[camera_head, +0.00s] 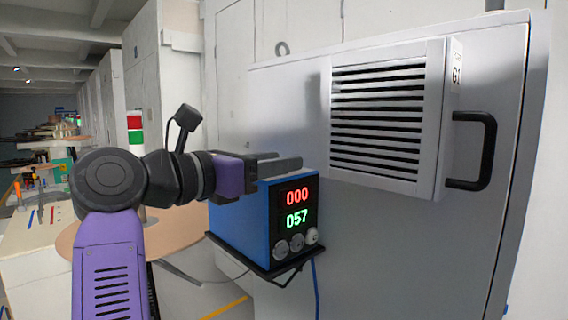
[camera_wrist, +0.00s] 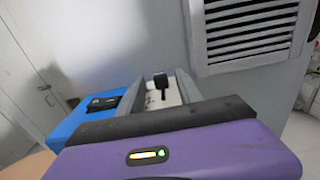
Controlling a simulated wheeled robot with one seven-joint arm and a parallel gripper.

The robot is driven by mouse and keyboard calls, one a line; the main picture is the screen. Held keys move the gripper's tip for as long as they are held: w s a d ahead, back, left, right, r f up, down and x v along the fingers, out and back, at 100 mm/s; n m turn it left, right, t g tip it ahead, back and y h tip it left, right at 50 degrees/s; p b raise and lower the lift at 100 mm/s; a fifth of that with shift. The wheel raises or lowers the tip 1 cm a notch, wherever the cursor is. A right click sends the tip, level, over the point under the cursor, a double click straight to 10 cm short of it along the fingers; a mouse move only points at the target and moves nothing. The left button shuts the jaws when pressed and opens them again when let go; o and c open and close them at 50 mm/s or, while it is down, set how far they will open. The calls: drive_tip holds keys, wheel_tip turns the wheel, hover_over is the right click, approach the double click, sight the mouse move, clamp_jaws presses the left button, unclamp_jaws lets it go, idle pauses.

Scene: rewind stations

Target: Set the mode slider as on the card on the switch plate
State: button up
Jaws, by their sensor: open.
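My gripper (camera_head: 288,158) is open, its two grey fingers reaching over the top of a blue box. In the wrist view, my gripper (camera_wrist: 160,77) has a black upright knob (camera_wrist: 161,82) between its fingers, with gaps seen on both sides. The knob stands on a whitish plate (camera_wrist: 158,98) with small dark marks; it looks like the mode slider, but I cannot be sure. In the head view the fingers hide this top area. No card can be read in either view.
The blue box (camera_head: 238,232) shows 000 in red and 057 in green above several round knobs, on a black shelf (camera_head: 262,268). Behind it stands a grey cabinet (camera_head: 400,250) with a protruding louvred vent (camera_head: 380,120) and a black handle (camera_head: 489,150).

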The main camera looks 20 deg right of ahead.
drive_tip(key=b+v, duration=0.1)
drive_tip(key=v, duration=0.4)
drive_tip(key=shift+s+a, duration=0.2)
drive_tip(key=shift+a, duration=0.1)
